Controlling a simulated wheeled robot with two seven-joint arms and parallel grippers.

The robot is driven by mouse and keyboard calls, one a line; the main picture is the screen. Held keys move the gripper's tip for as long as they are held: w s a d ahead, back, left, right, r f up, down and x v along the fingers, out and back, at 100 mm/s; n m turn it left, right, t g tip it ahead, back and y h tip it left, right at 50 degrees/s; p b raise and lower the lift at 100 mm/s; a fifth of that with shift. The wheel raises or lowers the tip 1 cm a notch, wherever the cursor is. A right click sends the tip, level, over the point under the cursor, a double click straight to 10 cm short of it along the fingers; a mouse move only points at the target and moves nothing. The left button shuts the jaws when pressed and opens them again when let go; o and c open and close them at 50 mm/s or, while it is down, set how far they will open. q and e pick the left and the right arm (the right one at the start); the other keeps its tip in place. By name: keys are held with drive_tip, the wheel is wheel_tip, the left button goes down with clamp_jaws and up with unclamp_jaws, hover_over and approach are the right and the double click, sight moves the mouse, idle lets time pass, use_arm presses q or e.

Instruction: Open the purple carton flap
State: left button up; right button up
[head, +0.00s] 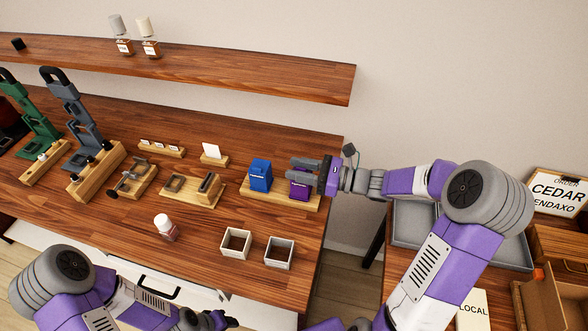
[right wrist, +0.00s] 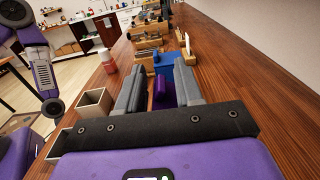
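The purple carton (head: 299,191) stands at the right end of a wooden stand, partly covered by my right gripper in the head view. My right gripper (head: 308,168) reaches in from the right at the carton's top. In the right wrist view the two grey fingers (right wrist: 158,92) are apart, with a purple part of the carton (right wrist: 159,87) showing between them and a gap on either side. I cannot tell whether its flap is open. My left gripper (head: 212,319) is low at the bottom edge, away from the carton; its fingers are not clear.
A blue carton (head: 260,175) stands just left on the same stand (head: 265,199). Two open square boxes (head: 236,243) (head: 278,253) and a white-capped bottle (head: 165,227) are in front. Wooden holders and presses fill the left. A shelf (head: 250,75) hangs behind. The table ends to the right.

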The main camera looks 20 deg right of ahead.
drive_tip(key=shift+w+a, duration=0.45)
drive_tip(key=shift+a, duration=0.1)
clamp_jaws()
